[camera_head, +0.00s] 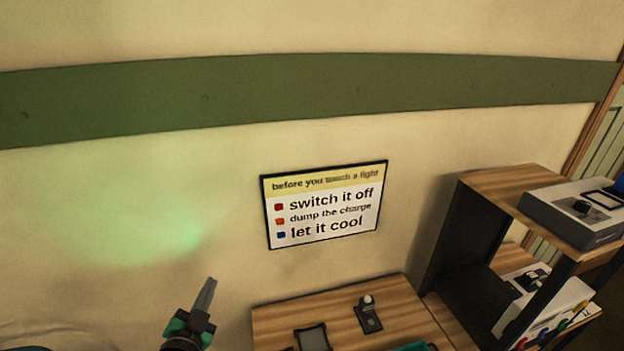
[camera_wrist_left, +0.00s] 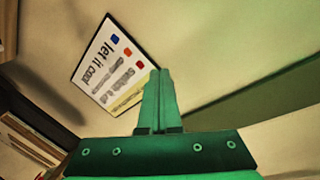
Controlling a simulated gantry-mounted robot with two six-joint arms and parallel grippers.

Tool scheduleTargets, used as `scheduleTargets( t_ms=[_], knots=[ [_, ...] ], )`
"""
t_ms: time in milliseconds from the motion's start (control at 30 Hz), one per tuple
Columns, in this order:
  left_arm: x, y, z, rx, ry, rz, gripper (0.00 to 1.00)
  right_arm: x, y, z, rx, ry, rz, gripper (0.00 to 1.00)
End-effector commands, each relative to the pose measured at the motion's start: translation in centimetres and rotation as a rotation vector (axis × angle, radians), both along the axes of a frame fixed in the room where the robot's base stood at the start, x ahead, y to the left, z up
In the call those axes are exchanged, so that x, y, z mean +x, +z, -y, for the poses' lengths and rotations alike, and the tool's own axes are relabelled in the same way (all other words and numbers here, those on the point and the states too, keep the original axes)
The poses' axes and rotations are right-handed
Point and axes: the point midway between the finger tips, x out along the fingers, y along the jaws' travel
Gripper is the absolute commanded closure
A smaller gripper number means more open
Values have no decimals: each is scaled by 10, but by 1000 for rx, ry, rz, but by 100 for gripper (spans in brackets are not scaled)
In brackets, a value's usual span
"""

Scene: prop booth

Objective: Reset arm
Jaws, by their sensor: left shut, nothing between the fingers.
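My left gripper (camera_head: 207,294) is at the lower left of the head view, raised in front of the cream wall and pointing up. In the left wrist view its green fingers (camera_wrist_left: 157,80) are together with nothing between them. It touches nothing that I can see. My right gripper is in neither view.
A framed sign (camera_head: 323,204) hangs on the wall. Below it is a wooden table (camera_head: 285,318) with a small dark device (camera_head: 368,314) and a dark frame-like item (camera_head: 313,338). A shelf unit (camera_head: 512,185) holding grey-white devices stands at right. The wall area around my left gripper is clear.

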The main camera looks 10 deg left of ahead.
Motion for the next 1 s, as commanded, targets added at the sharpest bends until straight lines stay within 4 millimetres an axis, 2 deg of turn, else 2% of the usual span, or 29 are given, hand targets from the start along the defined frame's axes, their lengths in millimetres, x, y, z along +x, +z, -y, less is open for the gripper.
scheduleTargets(
  t_ms=[33,133,167,200,267,300,367,400,500,600,667,800,1000],
  knots=[
    [10,45,15,-3,-29,86,100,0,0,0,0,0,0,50],
    [15,130,44,-29,-85,252,100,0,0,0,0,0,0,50],
    [14,155,53,-39,-102,303,100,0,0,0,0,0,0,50],
    [10,189,65,-56,-128,371,100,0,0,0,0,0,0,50],
    [-1,239,83,-88,-169,474,100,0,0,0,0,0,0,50],
    [-11,271,94,-111,-198,544,100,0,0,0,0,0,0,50],
    [-32,318,110,-153,-245,650,100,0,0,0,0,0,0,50],
    [-49,348,119,-185,-279,719,100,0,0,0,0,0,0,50],
    [-96,408,136,-269,-363,877,100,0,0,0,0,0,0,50],
    [-141,443,141,-360,-438,991,100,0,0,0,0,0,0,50],
    [-162,449,142,-438,-485,1027,100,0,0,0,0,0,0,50],
    [-158,445,144,-551,-521,1000,100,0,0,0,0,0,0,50],
    [-157,445,143,-554,-520,998,100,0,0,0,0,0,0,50]
  ],
)
